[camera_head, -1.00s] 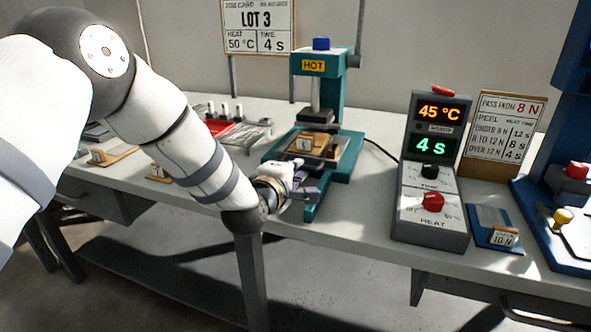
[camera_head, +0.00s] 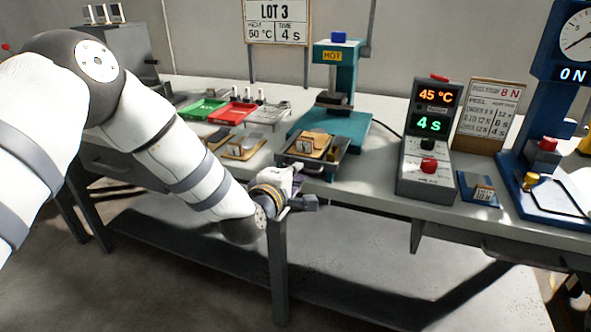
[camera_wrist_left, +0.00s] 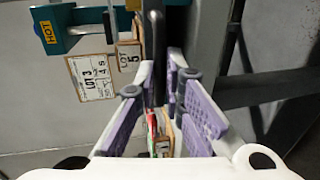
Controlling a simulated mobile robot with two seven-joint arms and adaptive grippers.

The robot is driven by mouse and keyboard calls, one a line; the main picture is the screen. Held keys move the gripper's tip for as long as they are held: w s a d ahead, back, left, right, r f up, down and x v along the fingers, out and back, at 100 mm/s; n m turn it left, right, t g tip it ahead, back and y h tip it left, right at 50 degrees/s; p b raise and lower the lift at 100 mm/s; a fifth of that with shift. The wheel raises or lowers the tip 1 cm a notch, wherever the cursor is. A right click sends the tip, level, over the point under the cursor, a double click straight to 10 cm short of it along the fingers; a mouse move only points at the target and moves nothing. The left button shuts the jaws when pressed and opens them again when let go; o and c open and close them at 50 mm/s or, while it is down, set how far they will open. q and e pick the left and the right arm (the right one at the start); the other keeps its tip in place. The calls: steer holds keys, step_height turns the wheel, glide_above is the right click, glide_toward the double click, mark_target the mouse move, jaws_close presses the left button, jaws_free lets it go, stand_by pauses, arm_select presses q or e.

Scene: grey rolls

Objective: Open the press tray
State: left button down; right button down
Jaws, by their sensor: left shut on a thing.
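The teal press (camera_head: 347,75) with the HOT label stands at the back of the bench. Its dark press tray (camera_head: 338,161) sits pulled out in front of the teal base, towards the bench's front edge, with a wooden block (camera_head: 312,143) on it. My left gripper (camera_head: 297,188) is at the tray's front side, low by the bench edge, shut on the tray's handle. In the left wrist view, the purple-padded fingers (camera_wrist_left: 160,90) are around a dark bar (camera_wrist_left: 154,45); the exact contact is partly hidden. My right gripper is not in view.
The control box (camera_head: 428,140) reads 45 °C and 4 s, right of the press. Green (camera_head: 203,110) and red (camera_head: 233,114) trays and wooden pieces (camera_head: 243,146) lie left. A bench leg (camera_head: 279,265) stands below my gripper. A blue tester (camera_head: 530,150) is far right.

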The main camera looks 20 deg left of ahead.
arm_select(q)
steer(key=shift+s, duration=0.1)
stand_by(0.3)
steer(key=c, duration=1.7)
jaws_free()
steer(key=v, duration=1.2)
